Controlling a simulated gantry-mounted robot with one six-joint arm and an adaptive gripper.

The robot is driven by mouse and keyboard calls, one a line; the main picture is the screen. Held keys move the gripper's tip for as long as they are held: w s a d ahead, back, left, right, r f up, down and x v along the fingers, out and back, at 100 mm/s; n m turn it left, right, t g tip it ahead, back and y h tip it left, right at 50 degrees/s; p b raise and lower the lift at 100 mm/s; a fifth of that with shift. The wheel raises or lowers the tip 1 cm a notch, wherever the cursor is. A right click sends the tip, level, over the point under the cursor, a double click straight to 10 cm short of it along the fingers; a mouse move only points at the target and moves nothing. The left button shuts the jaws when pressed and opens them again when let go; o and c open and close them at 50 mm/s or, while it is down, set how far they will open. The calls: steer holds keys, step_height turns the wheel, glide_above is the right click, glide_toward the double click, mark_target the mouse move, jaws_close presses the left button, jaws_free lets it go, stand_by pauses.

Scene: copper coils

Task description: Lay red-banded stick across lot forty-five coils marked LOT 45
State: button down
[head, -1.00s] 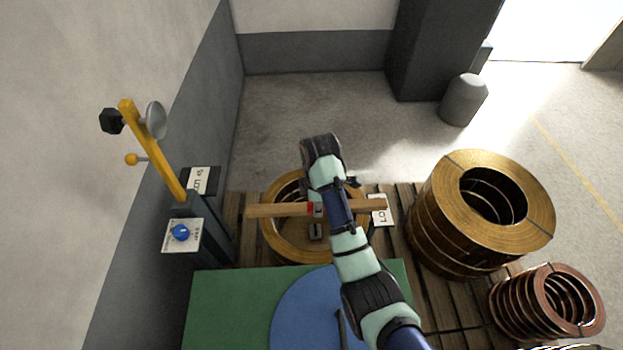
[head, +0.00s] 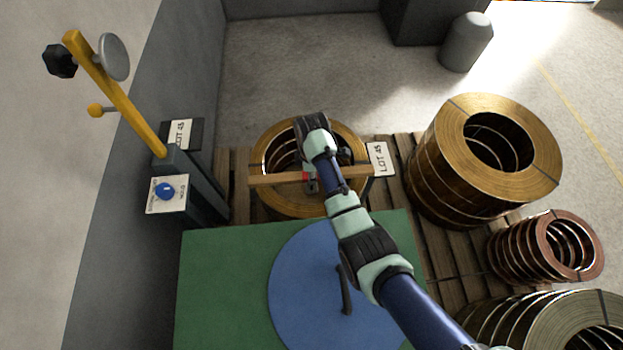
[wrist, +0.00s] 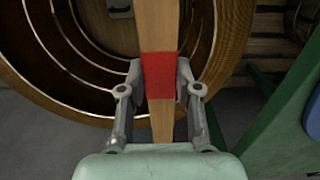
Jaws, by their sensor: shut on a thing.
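The wooden stick (head: 276,180) with a red band (wrist: 159,75) lies across the view of a copper-coloured coil (head: 262,154) on the pallet. My gripper (head: 311,183) is shut on the stick at the red band; in the wrist view one finger (wrist: 159,80) is on each side of it. The coil's rings (wrist: 75,60) show below and left of the stick in the wrist view. I cannot tell whether the stick touches the coil top. A white card reading LOT 45 (head: 380,158) lies at the coil's right side. My arm hides part of the coil and stick.
A taller coil stack (head: 440,165) and smaller coppery coils (head: 520,255) stand to the right, with another coil (head: 560,325) nearer. A post with a yellow arm (head: 120,103) and another LOT 45 card (head: 180,133) stands left. A green table (head: 215,290) with a blue disc (head: 300,290) is in front.

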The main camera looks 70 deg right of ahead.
steer(key=shift+f+b, duration=1)
steer(key=shift+f, duration=1.15)
steer(key=shift+w, duration=0.1)
steer(key=shift+f, duration=0.2)
steer(key=c, duration=0.8)
jaws_free()
step_height(320, 180, up, 12)
steer(key=p, duration=0.6)
steer(key=shift+r, duration=0.25)
